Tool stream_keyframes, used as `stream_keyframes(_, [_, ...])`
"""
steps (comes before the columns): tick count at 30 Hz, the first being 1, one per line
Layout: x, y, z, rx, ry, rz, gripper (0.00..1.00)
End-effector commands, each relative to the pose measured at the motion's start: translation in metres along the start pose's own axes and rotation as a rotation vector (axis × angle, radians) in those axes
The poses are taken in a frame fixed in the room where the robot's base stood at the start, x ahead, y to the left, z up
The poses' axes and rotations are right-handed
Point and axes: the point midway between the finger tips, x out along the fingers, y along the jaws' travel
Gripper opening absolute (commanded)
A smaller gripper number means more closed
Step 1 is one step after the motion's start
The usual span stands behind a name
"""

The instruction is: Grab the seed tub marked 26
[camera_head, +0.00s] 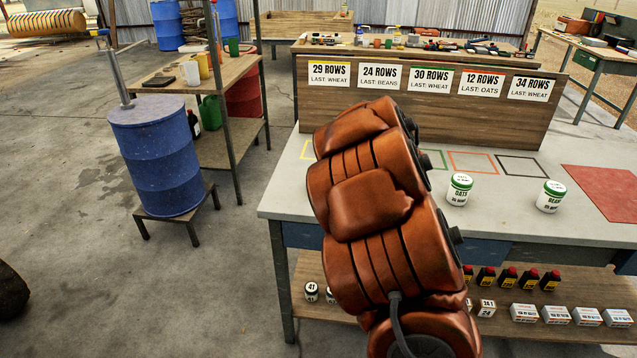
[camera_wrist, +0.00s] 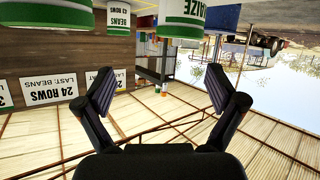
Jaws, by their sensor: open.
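Two white tubs with green lids stand on the grey table (camera_head: 290,190) in the head view: one reads OATS (camera_head: 459,190), the other BEANS (camera_head: 551,197). Their small row numbers are too blurred to read. In the wrist view, a tub ending in "AIZE" (camera_wrist: 185,20) is cut off by the top edge, with a BEANS tub (camera_wrist: 118,17) left of it. I cannot make out a 26 on any tub. My gripper (camera_wrist: 160,88) is open and empty, its fingers apart and clear of the tubs. In the head view it is hidden behind my arm.
A wooden board (camera_head: 330,102) with several row signs stands behind the tabletop. Coloured outlines and a red mat (camera_head: 605,190) lie on the table. A lower shelf (camera_head: 590,296) holds bottles and boxes. A blue barrel (camera_head: 155,155) stands left, with open floor around it.

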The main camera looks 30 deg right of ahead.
Motion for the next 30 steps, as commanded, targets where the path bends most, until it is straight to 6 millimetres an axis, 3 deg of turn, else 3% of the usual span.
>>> stream_keyframes(7, [0.007,-0.017,0.020,0.059,0.041,-0.139,0.94])
stream_keyframes(30, [0.056,-0.024,0.019,0.066,0.048,-0.157,0.94])
